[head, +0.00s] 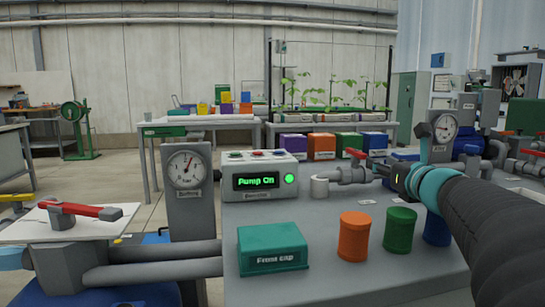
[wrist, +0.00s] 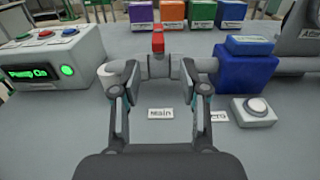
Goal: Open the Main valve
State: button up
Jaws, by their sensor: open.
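The Main valve is a grey pipe valve with a red lever handle (head: 355,154) beside the control box in the head view. In the wrist view its red handle (wrist: 158,40) stands above the grey pipe and appears to lie crosswise to it. A white "Main" label (wrist: 160,113) lies on the bench in front. My gripper (wrist: 157,76) is open, with its two fingers spread either side of the valve and nothing held between them. In the head view my gripper (head: 388,174) is just right of the handle; contact cannot be told.
The control box (head: 260,178) reads "Pump On" with a green light. A blue block (wrist: 246,72) stands right of the valve. An orange canister (head: 354,236), a green canister (head: 399,231) and a teal box (head: 272,248) stand in front. Another red-handled valve (head: 75,210) is at left.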

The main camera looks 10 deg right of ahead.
aim_at(354, 150)
jog(key=w, duration=1.4)
jog(key=shift+a, duration=0.25)
jog(key=shift+c, duration=0.3)
grip_shut()
